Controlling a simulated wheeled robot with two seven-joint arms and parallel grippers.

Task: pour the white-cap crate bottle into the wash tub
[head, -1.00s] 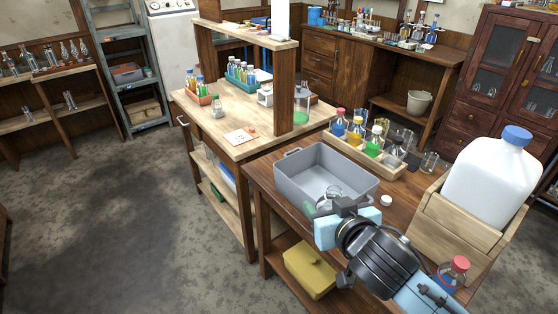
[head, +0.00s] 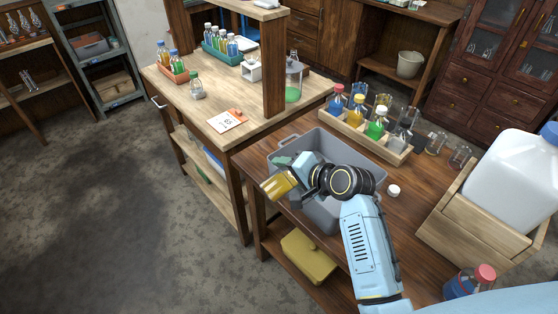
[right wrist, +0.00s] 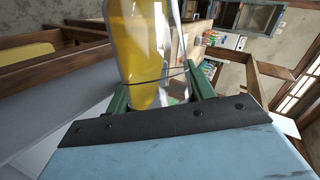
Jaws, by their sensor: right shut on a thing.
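My right gripper (head: 287,176) is shut on a glass bottle with yellow liquid (head: 272,187), tilted well over at the left front side of the grey wash tub (head: 318,138). In the right wrist view the bottle (right wrist: 150,45) sits between the green fingers (right wrist: 158,92), its liquid lying to one side. I see no cap on it; its far end is out of that view, and I cannot tell if liquid is flowing. A loose white cap (head: 393,190) lies on the table right of the tub. My arm hides part of the tub. My left gripper is not in view.
A wooden crate (head: 352,140) with several bottles stands behind the tub. A large white jug (head: 510,180) in a wooden box (head: 455,228) and a red-capped bottle (head: 470,283) are at right. Empty beakers (head: 436,143) stand near the crate.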

